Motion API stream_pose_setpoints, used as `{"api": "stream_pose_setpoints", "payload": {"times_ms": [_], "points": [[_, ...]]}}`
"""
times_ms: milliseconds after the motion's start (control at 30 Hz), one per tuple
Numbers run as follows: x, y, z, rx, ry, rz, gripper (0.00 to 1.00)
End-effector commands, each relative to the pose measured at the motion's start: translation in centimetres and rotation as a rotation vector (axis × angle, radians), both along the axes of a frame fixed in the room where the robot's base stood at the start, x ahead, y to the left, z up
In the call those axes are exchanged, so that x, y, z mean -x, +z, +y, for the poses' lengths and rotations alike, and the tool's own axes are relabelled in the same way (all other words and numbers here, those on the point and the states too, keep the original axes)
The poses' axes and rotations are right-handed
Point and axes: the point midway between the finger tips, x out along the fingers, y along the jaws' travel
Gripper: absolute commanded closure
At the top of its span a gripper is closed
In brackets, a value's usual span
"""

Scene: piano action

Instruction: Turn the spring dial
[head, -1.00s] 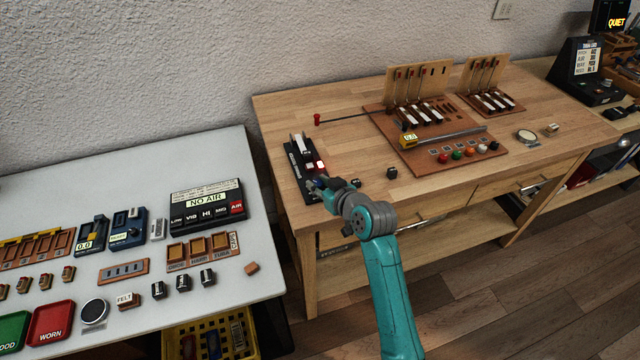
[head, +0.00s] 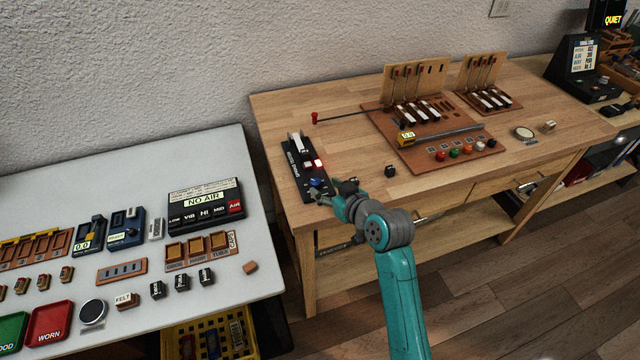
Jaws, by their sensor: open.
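A narrow black device (head: 294,172) lies along the left edge of the wooden bench. It carries a white upright part, a lit red light (head: 318,163) and a blue knob (head: 316,182) near its front end. The blue knob looks like the spring dial, but its label is too small to read. My gripper (head: 318,194) is at the front end of this device, close to the blue knob. The gripper is open and small in view; I cannot tell whether its fingers touch the knob.
A small black block (head: 390,171) stands on the bench right of my gripper. A brown board (head: 410,155) with keys, a yellow display and coloured buttons lies farther right. A thin rod with a red end (head: 314,118) is behind. The white table (head: 235,270) is at left.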

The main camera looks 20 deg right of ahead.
Motion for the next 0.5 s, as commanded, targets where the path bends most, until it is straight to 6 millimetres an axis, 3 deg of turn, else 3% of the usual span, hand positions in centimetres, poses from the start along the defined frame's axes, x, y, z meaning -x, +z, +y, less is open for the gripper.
{"api": "stream_pose_setpoints", "payload": {"times_ms": [233,500], "points": [[4.2,1.7,-1.1,0.001,-0.002,0.0,0.44],[6.1,2.6,-1.5,0.0,0.0,0.0,0.44]]}}
